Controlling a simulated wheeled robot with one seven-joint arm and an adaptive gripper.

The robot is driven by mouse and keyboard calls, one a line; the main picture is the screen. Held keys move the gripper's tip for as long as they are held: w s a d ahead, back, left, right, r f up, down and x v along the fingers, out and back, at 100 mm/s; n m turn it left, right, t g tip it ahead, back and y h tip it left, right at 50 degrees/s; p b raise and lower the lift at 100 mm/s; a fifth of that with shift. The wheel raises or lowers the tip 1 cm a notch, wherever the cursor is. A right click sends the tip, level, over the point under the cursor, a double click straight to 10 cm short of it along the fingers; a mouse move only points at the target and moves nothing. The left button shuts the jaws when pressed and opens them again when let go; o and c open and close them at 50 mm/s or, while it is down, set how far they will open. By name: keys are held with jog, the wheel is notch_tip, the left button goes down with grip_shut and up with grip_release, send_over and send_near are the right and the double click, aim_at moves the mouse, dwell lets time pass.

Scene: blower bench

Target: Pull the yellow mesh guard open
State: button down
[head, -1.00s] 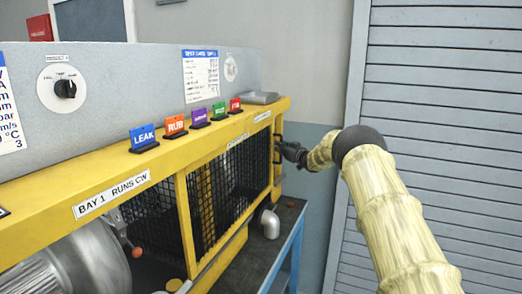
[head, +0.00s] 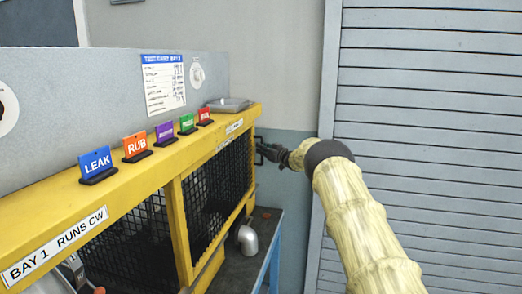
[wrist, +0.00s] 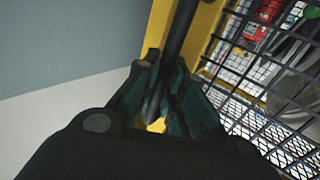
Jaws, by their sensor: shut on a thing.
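The guard has dark mesh (head: 222,185) in a yellow frame, on the front of the bench at its right-hand bay in the head view. The mesh (wrist: 265,85) also fills the right side of the wrist view, beside a yellow frame bar. My gripper (head: 262,152) is at the right end of the guard. In the wrist view my gripper (wrist: 160,100) is shut on a dark bar handle (wrist: 183,28), which runs up between its fingers. I cannot tell whether the guard stands slightly open.
Coloured tags, among them the blue LEAK tag (head: 97,165), stand along the yellow top rail (head: 140,187). A grey tray (head: 230,105) sits at its far end. A pipe elbow (head: 247,238) is on the dark bench top. A grey slatted shutter (head: 430,130) is at right.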

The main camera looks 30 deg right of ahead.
jog(key=c, duration=1.8)
grip_release()
jog(key=shift+d+f, duration=0.1)
jog(key=shift+f, duration=0.05)
jog(key=shift+o, duration=0.2)
jog(key=shift+s, duration=0.15)
jog(key=s+d, duration=0.2)
jog(key=s, duration=0.9)
jog(key=shift+s, duration=0.25)
jog(key=shift+a+f, duration=0.15)
